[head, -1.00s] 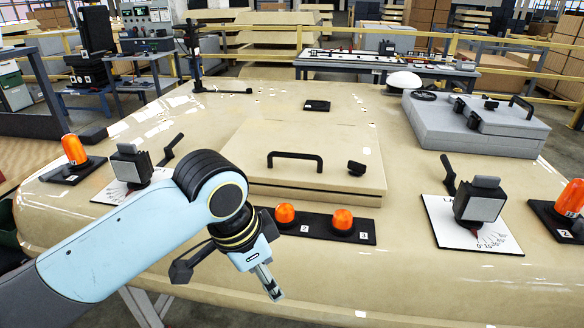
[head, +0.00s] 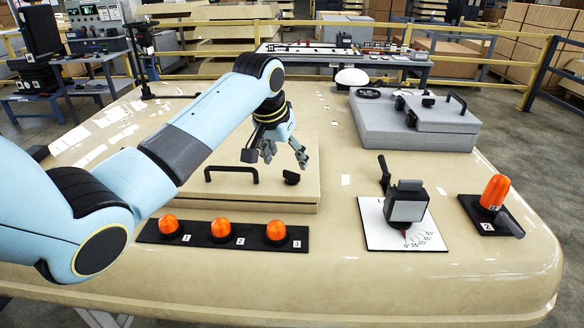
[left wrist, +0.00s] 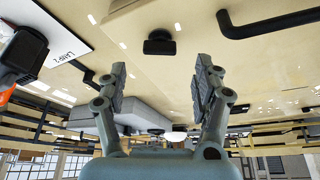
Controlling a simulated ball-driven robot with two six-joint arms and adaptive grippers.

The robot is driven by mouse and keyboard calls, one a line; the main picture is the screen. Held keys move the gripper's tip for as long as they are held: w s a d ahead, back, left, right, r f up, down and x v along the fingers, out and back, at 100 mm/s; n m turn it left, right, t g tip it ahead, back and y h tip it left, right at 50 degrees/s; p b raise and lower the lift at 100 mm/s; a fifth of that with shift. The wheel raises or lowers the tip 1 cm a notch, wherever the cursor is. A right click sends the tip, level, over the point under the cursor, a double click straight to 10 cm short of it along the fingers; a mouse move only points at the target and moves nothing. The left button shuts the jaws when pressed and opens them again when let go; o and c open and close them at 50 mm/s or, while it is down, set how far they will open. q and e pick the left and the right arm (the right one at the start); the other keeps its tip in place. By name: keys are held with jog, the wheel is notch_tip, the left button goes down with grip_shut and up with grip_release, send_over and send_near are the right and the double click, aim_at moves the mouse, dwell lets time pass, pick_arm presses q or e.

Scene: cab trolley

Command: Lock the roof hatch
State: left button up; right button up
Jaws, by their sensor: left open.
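The roof hatch (head: 240,190) is a tan raised panel in the middle of the tan roof, lying flat. A black bar handle (head: 231,170) stands on it; it also shows in the left wrist view (left wrist: 262,28). A small black knob (head: 291,177) sits to the right of the handle; the left wrist view shows this knob (left wrist: 160,44) beyond the fingertips, roughly centred between them. My left gripper (head: 284,157) is over the hatch, close to the knob. Its fingers (left wrist: 162,76) are spread and empty, apart from the knob. My right gripper is not in view.
Three orange lamps on a black strip (head: 200,233) lie in front of the hatch. A dial device on a white card (head: 376,232) and an orange beacon (head: 494,192) stand at right. A grey hatch box (head: 372,125) is behind right. The front right roof is clear.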

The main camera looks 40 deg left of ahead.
aim_at(291, 172)
pick_arm(q)
jog(key=x, duration=0.4)
jog(key=shift+w+f, duration=0.15)
jog(key=shift+f, duration=0.05)
jog(key=shift+w+f, duration=0.2)
jog(key=shift+f, duration=0.3)
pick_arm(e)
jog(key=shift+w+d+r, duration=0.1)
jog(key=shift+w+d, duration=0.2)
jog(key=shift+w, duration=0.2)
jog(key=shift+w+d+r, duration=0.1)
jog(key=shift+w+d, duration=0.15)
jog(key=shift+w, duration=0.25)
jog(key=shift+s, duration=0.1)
pick_arm(q)
jog(key=c, duration=1.2)
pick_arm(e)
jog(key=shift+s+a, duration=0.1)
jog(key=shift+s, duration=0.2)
